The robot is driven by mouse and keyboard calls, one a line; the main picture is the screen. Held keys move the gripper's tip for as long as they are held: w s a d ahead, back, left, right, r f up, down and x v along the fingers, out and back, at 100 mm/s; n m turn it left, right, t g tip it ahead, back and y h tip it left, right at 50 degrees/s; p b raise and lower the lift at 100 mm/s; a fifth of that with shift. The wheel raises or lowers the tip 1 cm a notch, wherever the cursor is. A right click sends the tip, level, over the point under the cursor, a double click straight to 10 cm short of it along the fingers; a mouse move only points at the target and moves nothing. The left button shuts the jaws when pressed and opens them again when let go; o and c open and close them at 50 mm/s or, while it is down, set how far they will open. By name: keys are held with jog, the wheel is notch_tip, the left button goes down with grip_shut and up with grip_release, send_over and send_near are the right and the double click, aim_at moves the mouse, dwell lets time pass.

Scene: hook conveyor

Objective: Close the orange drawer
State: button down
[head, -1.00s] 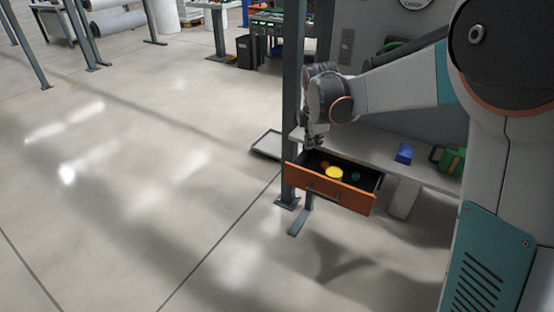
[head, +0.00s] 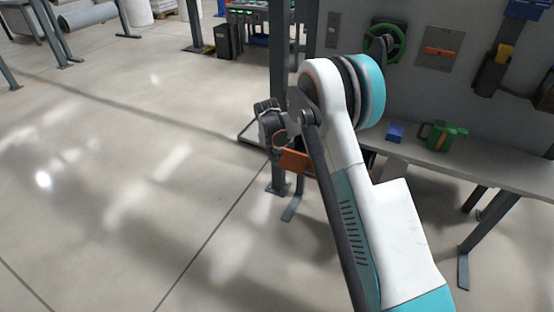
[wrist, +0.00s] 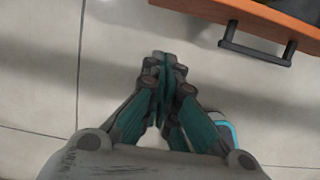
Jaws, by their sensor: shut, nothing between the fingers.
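The orange drawer (head: 294,160) sits under the workbench, and in the head view my arm hides most of it. Only the left part of its orange front shows there. In the wrist view the orange front (wrist: 262,14) with its dark bar handle (wrist: 255,48) is at the upper right, and a bit of dark interior shows behind it. How far the drawer stands out cannot be told now. My gripper (wrist: 163,62) is shut and empty, over the floor in front of the drawer and apart from the handle. In the head view its fingers are hard to make out.
A blue block (head: 396,132) and a green watering-can-like item (head: 440,137) stand on the bench (head: 480,165). A grey post (head: 279,70) rises close to the drawer's left side. A green wheel (head: 385,42) is on the wall.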

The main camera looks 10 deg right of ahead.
aim_at(283, 162)
jog(key=shift+w+d+f+b, duration=0.6)
jog(key=shift+w+f+b, duration=0.15)
jog(key=shift+f, duration=0.6)
jog(key=shift+w+d+f+b, duration=0.6)
jog(key=shift+w+f, duration=0.3)
jog(key=shift+f, duration=0.4)
jog(key=shift+w+d+f+b, duration=0.6)
jog(key=shift+w+f+b, duration=0.15)
jog(key=shift+f, duration=0.6)
jog(key=shift+w, duration=0.15)
